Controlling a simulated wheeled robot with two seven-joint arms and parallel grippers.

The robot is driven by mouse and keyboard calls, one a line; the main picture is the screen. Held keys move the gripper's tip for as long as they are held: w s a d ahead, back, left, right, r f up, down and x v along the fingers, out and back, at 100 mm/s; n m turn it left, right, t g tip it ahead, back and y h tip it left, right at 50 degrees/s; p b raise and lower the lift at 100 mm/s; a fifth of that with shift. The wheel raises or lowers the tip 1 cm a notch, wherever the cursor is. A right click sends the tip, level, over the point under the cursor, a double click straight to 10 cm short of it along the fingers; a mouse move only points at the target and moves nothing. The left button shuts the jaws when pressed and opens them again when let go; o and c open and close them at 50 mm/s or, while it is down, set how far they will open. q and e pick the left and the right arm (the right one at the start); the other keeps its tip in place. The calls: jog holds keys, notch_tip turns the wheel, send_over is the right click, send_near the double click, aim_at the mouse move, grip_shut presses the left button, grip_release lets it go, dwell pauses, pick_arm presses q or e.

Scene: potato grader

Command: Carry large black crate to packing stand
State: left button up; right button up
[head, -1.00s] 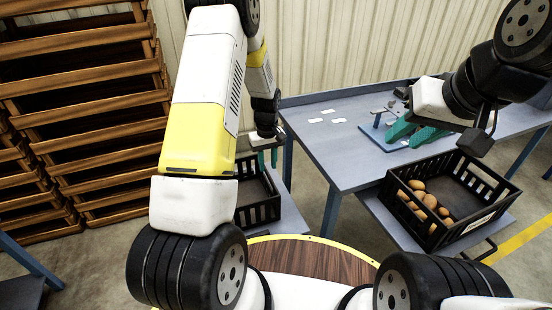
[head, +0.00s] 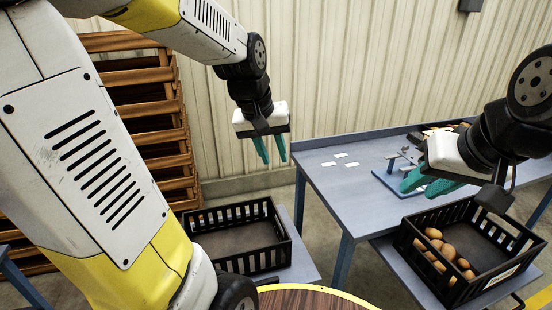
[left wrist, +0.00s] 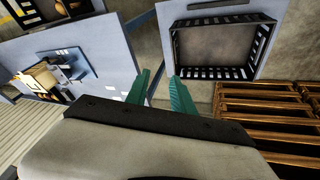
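An empty black slatted crate (head: 283,256) sits on a low grey stand (head: 303,262) left of the blue-grey table. A second black crate (head: 408,240) holding several potatoes sits on a low shelf at right. I cannot tell which one is called large, or which support is the packing stand. My left gripper (head: 270,162) is open and empty, fingers pointing down, above the empty crate's far side and apart from it. In the left wrist view, the empty crate (left wrist: 178,46) lies beyond the open fingers (left wrist: 160,82). My right gripper (head: 423,181) is open and empty above the table's front edge.
The blue-grey table (head: 335,200) carries white cards (head: 340,155) and a small blue device (head: 398,172). Wooden racks (head: 155,110) stand at left against the ribbed wall. Floor shows between the empty crate's stand and the table.

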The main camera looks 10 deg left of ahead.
pick_arm(q)
jog(key=s+r+m+t, duration=0.2)
jog(key=s+r, duration=0.2)
jog(key=s, duration=0.7)
jog(key=shift+s+d+m, duration=0.25)
jog(key=shift+d+m, duration=0.05)
jog(key=shift+d, duration=0.15)
jog(key=shift+s, duration=0.1)
